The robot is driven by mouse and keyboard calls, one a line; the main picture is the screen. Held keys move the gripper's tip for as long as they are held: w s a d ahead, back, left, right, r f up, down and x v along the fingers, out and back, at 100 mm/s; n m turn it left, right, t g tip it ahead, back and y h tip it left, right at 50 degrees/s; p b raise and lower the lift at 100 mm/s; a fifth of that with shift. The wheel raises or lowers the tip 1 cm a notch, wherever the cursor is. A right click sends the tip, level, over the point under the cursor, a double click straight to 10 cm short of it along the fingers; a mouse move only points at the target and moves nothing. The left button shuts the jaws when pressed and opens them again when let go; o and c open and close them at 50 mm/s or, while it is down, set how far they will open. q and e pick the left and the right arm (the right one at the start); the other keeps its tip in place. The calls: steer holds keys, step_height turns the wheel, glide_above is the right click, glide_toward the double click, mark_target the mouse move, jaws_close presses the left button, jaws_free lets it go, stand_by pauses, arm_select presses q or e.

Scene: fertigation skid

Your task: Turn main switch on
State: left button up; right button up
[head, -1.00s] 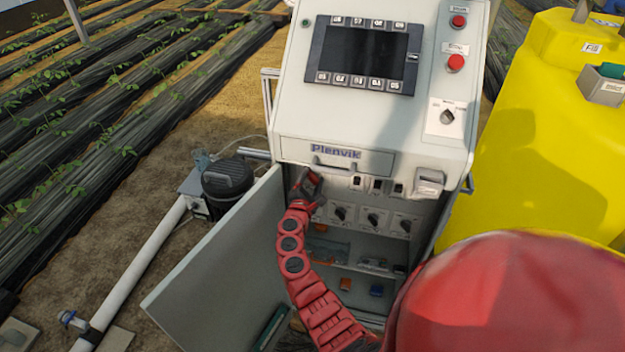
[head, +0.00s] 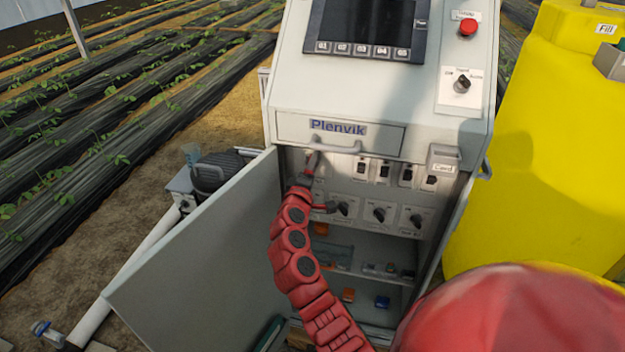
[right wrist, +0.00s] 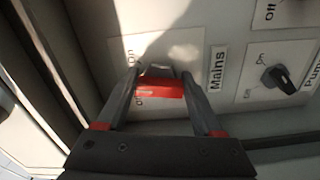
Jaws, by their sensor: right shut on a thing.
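The main switch has a red handle (right wrist: 160,88) on a pale plate, beside a label reading "Mains" (right wrist: 217,68) in the right wrist view. Partly hidden "On" and "Off" lettering is on the plate; the exact handle setting is hard to tell. My right gripper (right wrist: 163,76) is shut on the red handle, with one finger on each side of it. In the head view my right gripper (head: 317,184) is at the left end of the switch row inside the open cabinet and hides the main switch. My left gripper is not in view.
Black rotary knobs (head: 379,213) sit right of my gripper, with small rocker switches above. The drawer marked Plenvik (head: 338,132) overhangs them. The open cabinet door (head: 200,262) stands left of my arm. A yellow tank (head: 550,160) stands at right.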

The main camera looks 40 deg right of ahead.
steer(key=m+b, duration=0.2)
steer(key=b, duration=0.2)
steer(key=f+m+b, duration=0.1)
steer(key=m+b, duration=0.2)
steer(key=shift+b, duration=0.35)
steer(key=shift+a+r+m+b, duration=0.1)
steer(key=shift+r+m+b, duration=0.1)
steer(key=shift+m+b, duration=0.9)
steer(key=o, duration=1.4)
steer(key=shift+c, duration=0.2)
steer(key=shift+r, duration=0.1)
steer(key=v, duration=1.7)
steer(key=shift+a+b, duration=0.25)
steer(key=shift+b, duration=0.2)
